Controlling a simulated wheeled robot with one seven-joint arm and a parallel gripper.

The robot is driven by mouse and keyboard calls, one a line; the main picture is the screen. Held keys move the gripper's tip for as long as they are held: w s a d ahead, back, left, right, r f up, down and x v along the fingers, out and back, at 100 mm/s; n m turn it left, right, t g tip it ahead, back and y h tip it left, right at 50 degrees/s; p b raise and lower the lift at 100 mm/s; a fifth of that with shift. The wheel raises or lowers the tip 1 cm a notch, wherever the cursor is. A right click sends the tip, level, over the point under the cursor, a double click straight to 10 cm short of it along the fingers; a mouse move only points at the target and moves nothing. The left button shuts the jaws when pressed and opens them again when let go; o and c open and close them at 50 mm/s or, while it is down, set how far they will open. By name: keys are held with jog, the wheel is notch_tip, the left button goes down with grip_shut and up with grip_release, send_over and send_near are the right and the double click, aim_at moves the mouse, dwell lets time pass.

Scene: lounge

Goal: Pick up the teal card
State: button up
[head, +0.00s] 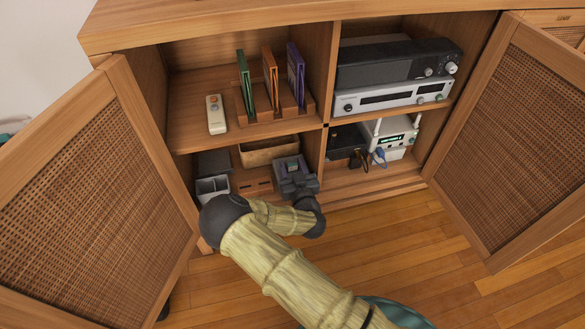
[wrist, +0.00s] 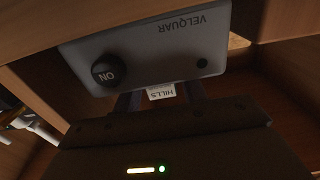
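I cannot make out a teal card for certain. In the wrist view a grey device (wrist: 150,45) marked VELQUAR, with a black ON knob, fills the space ahead of my gripper (wrist: 160,97). A small white label (wrist: 161,92) reading HILLS shows between the two dark fingers; the thing that bears it is mostly hidden by my gripper. The fingers stand apart on either side of the label; I cannot tell whether they touch its bearer. In the head view my gripper (head: 296,180) reaches into the lower left compartment, where a small green patch (head: 292,165) shows.
Green (head: 244,80), orange (head: 270,78) and purple (head: 296,75) cases stand in a wooden rack above, beside a white remote (head: 215,114). A woven basket (head: 268,151) is behind my gripper. The cabinet doors (head: 95,200) stand open. Electronics fill the right compartments.

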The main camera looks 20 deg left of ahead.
aim_at(293, 164)
jog(key=c, duration=0.7)
jog(key=shift+o, duration=0.2)
jog(key=shift+r, duration=0.15)
jog(key=shift+r+p, duration=0.55)
jog(key=shift+p, duration=0.1)
notch_tip(293, 164, up, 3)
jog(key=p, duration=0.2)
jog(key=shift+p, duration=0.3)
jog(key=p+v, duration=0.6)
jog(key=v, duration=1.2)
jog(key=shift+f+p, duration=0.4)
jog(key=shift+f, duration=0.05)
jog(key=shift+a, duration=0.1)
jog(key=w+d+r+m+t+h+p, duration=0.1)
jog(key=w+d+r+m+h+p, duration=0.2)
jog(key=w+d, duration=0.6)
jog(key=w+d+r+m+t+h+p, duration=0.1)
jog(key=w+d+r+m+h+p, duration=0.2)
jog(key=d, duration=1.2)
jog(key=w+r+h+p, duration=0.3)
jog(key=w+r+p, duration=0.1)
jog(key=w+r, duration=0.2)
jog(key=shift+d+r+t+h, duration=0.2)
jog(key=shift+r+t+h, duration=0.1)
jog(key=shift+t, duration=0.1)
